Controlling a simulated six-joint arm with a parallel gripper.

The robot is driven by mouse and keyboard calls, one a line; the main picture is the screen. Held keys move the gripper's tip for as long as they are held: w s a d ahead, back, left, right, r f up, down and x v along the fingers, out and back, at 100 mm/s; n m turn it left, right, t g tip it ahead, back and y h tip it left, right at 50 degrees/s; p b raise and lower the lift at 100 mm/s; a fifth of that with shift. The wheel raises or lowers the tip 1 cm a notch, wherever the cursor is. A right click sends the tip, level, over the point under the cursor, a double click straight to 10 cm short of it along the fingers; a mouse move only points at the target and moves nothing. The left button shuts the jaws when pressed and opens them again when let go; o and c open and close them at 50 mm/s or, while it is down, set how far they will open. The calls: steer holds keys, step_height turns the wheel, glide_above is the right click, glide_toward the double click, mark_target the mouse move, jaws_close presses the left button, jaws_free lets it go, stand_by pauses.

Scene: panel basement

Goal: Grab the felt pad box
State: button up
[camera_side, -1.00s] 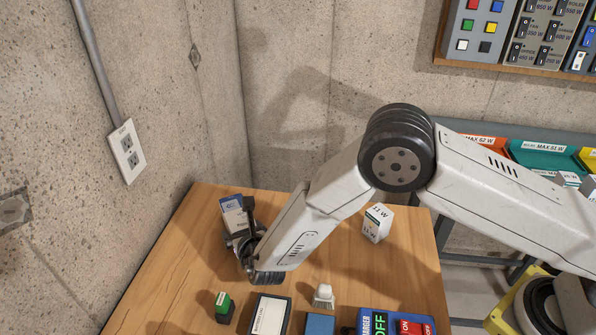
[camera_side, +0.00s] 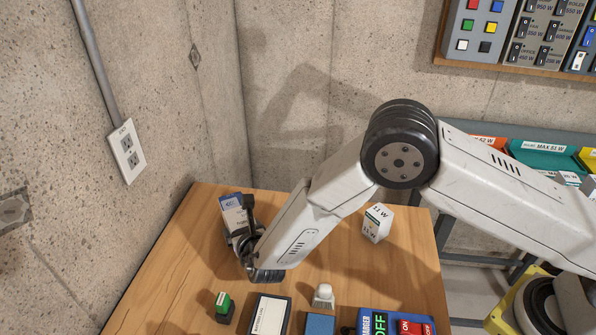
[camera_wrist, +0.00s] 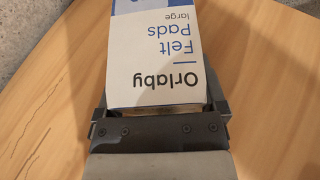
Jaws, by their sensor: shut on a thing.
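The felt pad box (camera_wrist: 157,55) is white and blue, with "Orlaby Felt Pads large" upside down in the wrist view. My gripper (camera_wrist: 158,108) is shut on it, with a dark finger along each side of the box's near end. In the side view the box (camera_side: 233,213) stands up at the far left of the wooden table, partly hidden behind my gripper (camera_side: 246,222). I cannot tell whether the box's underside touches the table.
On the wooden table (camera_side: 180,270), a white "11 W" box (camera_side: 377,223) stands right of my arm. A green-topped block (camera_side: 224,307), a dark labelled case (camera_side: 270,314), a white-topped item (camera_side: 323,296) and a blue switch unit (camera_side: 395,322) line the front. Concrete walls rise behind and left.

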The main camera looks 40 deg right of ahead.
steer(key=shift+r, duration=0.75)
steer(key=s+d+r, duration=0.5)
steer(key=s+r, duration=0.6)
steer(key=s, duration=0.2)
steer(key=shift+d, duration=0.1)
steer(key=shift+r, duration=0.1)
